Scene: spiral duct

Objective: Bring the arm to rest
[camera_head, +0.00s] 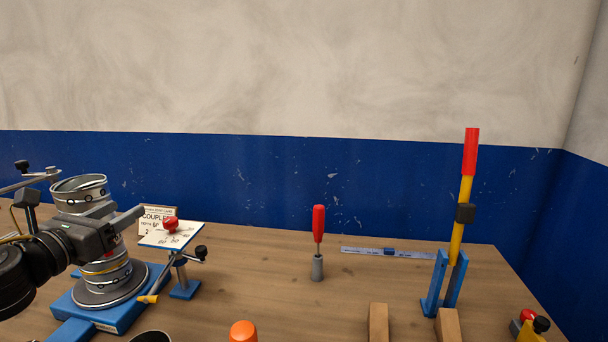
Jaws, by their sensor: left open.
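My left gripper (125,225) comes in from the left edge, dark grey, with its jaws open. It lies across the front of the spiral duct (80,188), a grey metal tube standing upright on a blue base (118,313). The gripper hides the duct's middle; I cannot tell whether they touch. The duct's open top and its lower part (108,280) show above and below my gripper. My right gripper is not in view.
A tilted white dial plate (172,237) with a red knob stands right of the duct, before a "COUPLER" card (150,214). Farther right are a red-handled tool (318,222), a ruler (365,251) and a yellow-red tool (466,190) in a blue stand. Bare table lies between.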

